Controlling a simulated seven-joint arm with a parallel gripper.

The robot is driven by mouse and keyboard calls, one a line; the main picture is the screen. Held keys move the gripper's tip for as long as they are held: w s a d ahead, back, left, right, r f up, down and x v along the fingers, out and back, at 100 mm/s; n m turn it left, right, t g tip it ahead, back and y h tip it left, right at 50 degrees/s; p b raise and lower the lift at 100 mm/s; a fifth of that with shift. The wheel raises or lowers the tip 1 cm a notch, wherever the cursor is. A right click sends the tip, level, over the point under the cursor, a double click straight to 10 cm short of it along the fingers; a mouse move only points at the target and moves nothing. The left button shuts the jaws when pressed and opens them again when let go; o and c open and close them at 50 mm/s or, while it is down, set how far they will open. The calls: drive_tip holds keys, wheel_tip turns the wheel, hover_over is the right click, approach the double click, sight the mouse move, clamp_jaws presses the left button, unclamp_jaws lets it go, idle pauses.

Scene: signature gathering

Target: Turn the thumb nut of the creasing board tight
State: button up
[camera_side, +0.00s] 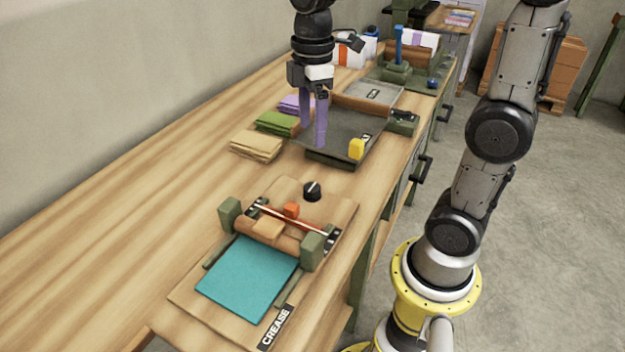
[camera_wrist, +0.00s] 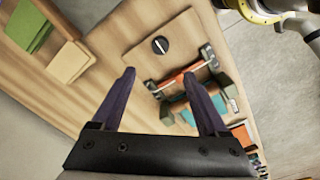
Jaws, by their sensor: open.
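The creasing board (camera_side: 186,291) is a wooden board at the front of the bench, with a teal sheet (camera_side: 247,278) lying on it. A black round knob with a pale line, which looks like the thumb nut (camera_side: 312,191), sits at the board's far end. The nut also shows in the wrist view (camera_wrist: 160,45), beyond my fingertips. My gripper (camera_side: 314,136) has purple fingers pointing down. It is open and empty, above the bench near the dark tray and apart from the nut. In the wrist view my gripper (camera_wrist: 159,78) has its fingers spread wide.
An orange block (camera_side: 291,210) sits on the board's crossbar. The bench left of the board is clear.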

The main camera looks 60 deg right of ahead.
sight(312, 187)
wheel_tip(312, 187, down, 14)
drive_tip(key=shift+f, duration=0.1)
idle(0.5)
drive_tip(key=shift+c, duration=0.2)
clamp_jaws()
